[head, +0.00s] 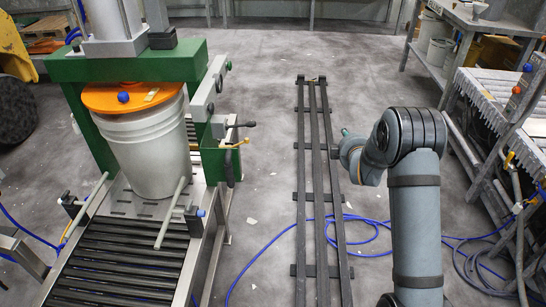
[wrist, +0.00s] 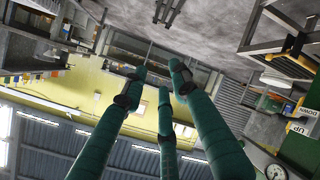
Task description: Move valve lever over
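A green valve box (head: 222,160) is fixed to the right side of the green press (head: 130,66). A small lever with a yellow handle (head: 236,144) sticks out from it to the right, and a dark lever (head: 240,124) sits just above. I cannot tell for sure which is the valve lever. UP (wrist: 299,129) and DOWN (wrist: 308,112) signs show at the right edge there, by a gauge (wrist: 276,172).
A white pail (head: 150,150) with an orange lid (head: 130,97) stands under the press on a roller conveyor (head: 125,255). Dark rails (head: 322,180) run along the floor between press and arm. Blue hose (head: 265,243) lies on the floor. A workbench stands at the right.

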